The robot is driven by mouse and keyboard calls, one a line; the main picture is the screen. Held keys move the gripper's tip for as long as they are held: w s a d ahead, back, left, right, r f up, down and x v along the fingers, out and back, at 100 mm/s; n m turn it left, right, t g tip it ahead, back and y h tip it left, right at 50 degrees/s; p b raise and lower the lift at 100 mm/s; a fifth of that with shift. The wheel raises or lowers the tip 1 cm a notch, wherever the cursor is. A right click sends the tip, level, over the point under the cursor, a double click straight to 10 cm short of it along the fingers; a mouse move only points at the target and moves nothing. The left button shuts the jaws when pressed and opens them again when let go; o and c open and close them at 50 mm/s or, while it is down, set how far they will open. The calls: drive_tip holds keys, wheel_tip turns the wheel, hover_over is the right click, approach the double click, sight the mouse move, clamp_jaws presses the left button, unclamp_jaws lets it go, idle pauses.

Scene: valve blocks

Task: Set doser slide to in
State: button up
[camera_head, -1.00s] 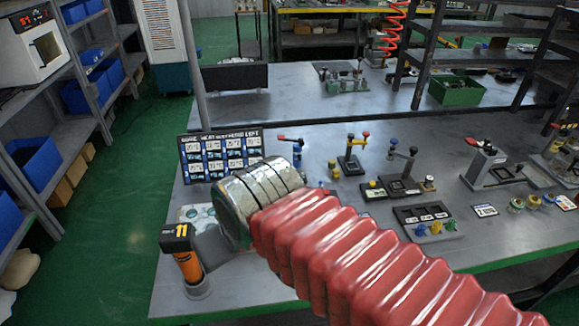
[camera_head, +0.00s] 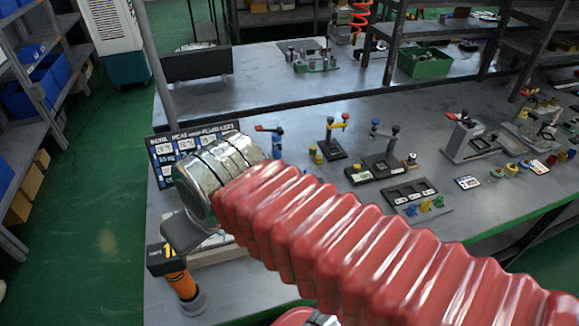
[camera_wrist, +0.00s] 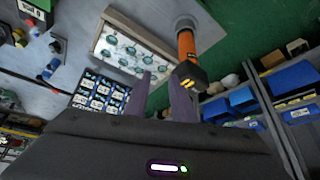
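I cannot tell for sure which device is the doser slide. A grey block device with a dark upright handle (camera_head: 472,138) stands on the right of the bench in the head view. My gripper (camera_wrist: 160,78) shows two fingers apart with nothing between them in the wrist view. In the head view its fingers are mostly hidden by my wrist. It is over the bench's left end, beside an orange cylinder with a black top (camera_head: 178,276), far left of the grey device. The cylinder also shows in the wrist view (camera_wrist: 187,48), just beyond the fingers.
A pale panel with teal circles (camera_wrist: 128,50) lies near the fingers. A picture board (camera_head: 162,160) stands behind my wrist. Lever valve blocks (camera_head: 333,150) and a dark tray with coloured knobs (camera_head: 405,194) occupy the bench's middle. Bare bench (camera_head: 300,118) lies behind them.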

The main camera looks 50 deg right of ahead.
drive_tip(key=w+d+m+g, duration=0.1)
drive_tip(key=w+d+m, duration=0.5)
drive_tip(key=d+m, duration=0.25)
drive_tip(key=w+d+m+g, duration=0.2)
drive_tip(key=w+d+m, duration=0.45)
drive_tip(key=d, duration=0.35)
drive_tip(key=d+f+m+y, duration=0.1)
drive_tip(key=d+m, duration=0.3)
drive_tip(key=d, duration=0.4)
drive_tip(key=s+d+f+m+y, duration=0.1)
drive_tip(key=d+f+m, duration=0.3)
drive_tip(key=d, duration=0.4)
drive_tip(key=d+f+m+t, duration=0.1)
drive_tip(key=d+f+m, duration=0.2)
drive_tip(key=d+m, duration=0.2)
drive_tip(key=d, duration=0.3)
drive_tip(key=shift+s+y, duration=0.15)
drive_tip(key=shift+y, duration=0.25)
drive_tip(key=x, duration=1.3)
drive_tip(key=shift+a+f, duration=0.15)
drive_tip(key=shift+f, duration=0.2)
clamp_jaws()
